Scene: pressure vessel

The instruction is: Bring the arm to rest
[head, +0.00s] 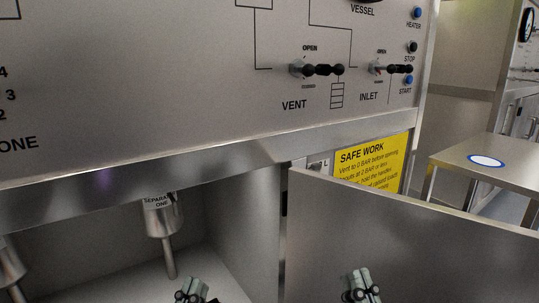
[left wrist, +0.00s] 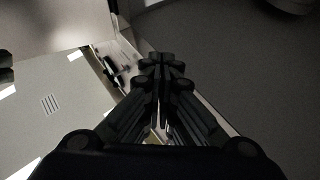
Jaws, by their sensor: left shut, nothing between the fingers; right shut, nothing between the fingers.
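My left gripper (head: 192,290) shows at the bottom edge of the head view, in front of the open cabinet bay. In the left wrist view its fingers (left wrist: 160,62) are together with nothing between them. My right gripper (head: 360,286) is at the bottom edge, right of the left one, in front of the metal door panel. It is shut and appears empty. Most of both arms is out of the head view.
The steel control panel (head: 150,70) has VENT (head: 318,70) and INLET (head: 392,69) handles. Below are a separator (head: 160,217) in the open bay, a swung-out door panel (head: 430,235) and a yellow safety sign (head: 372,162). A steel table (head: 500,180) with a blue-ringed white disc (head: 486,160) stands right.

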